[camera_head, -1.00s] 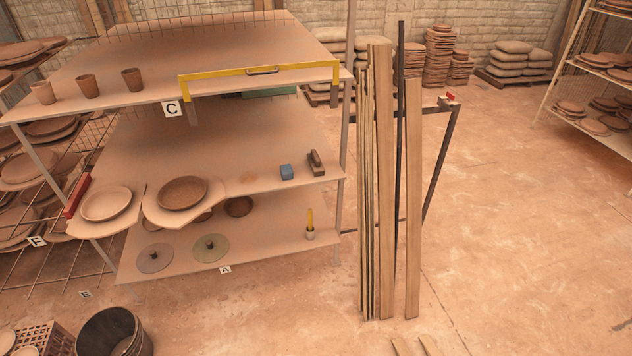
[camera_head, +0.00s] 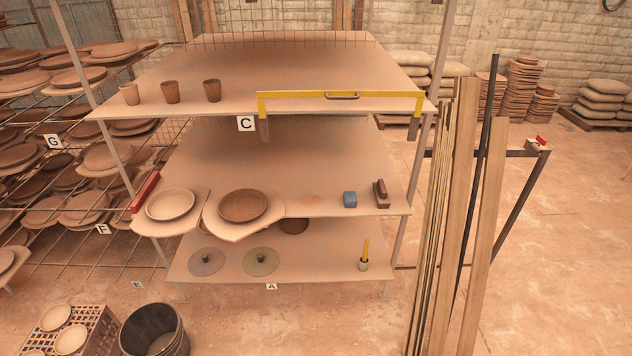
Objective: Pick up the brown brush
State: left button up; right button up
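A brown brush-like block (camera_head: 381,193) with a raised dark grip lies on the middle shelf (camera_head: 330,203), near its right front corner. A small blue block (camera_head: 350,199) sits just to its left, apart from it. Neither of my grippers shows in the head view, and nothing is seen touching the brown block.
The shelf above carries three cups (camera_head: 171,92) and a yellow bar (camera_head: 340,96) along its front edge. Plates (camera_head: 242,205) stand at the left of the middle shelf. Tall planks (camera_head: 462,200) lean right of the rack. A bucket (camera_head: 154,330) stands front left.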

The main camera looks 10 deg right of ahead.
aim_at(382, 199)
jog(key=u, duration=0.45)
jog(key=i, duration=1.55)
jog(key=z, duration=0.5)
